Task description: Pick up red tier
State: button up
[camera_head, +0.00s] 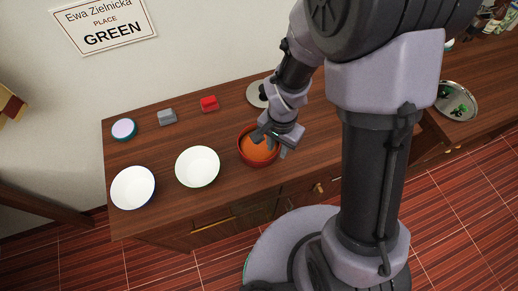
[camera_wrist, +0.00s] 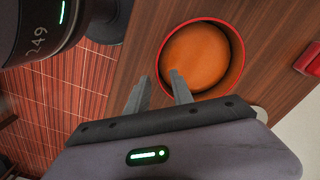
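A small red block-like piece (camera_head: 209,103) stands on the wooden counter near the wall; I take it for the red tier. A red object (camera_wrist: 308,60), likely the same piece, shows at the right edge of the wrist view, partly cut off. A red-rimmed bowl with an orange inside (camera_head: 258,152) stands on the counter, and it also shows in the wrist view (camera_wrist: 200,57). My gripper (camera_head: 268,143) is over this bowl, to the right of and nearer than the red piece.
A grey piece (camera_head: 167,117) and a small round pale-topped item (camera_head: 124,129) stand left of the red piece. Two white bowls (camera_head: 197,167) (camera_head: 133,188) stand along the front. A grey plate (camera_head: 257,93) lies behind my arm. A sign reading GREEN (camera_head: 104,24) hangs above.

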notch_tip(320, 180, down, 3)
jog(key=shift+r+b, duration=0.1)
jog(key=shift+b, duration=0.2)
jog(key=shift+r, duration=0.1)
jog(key=shift+c, duration=0.7)
grip_shut()
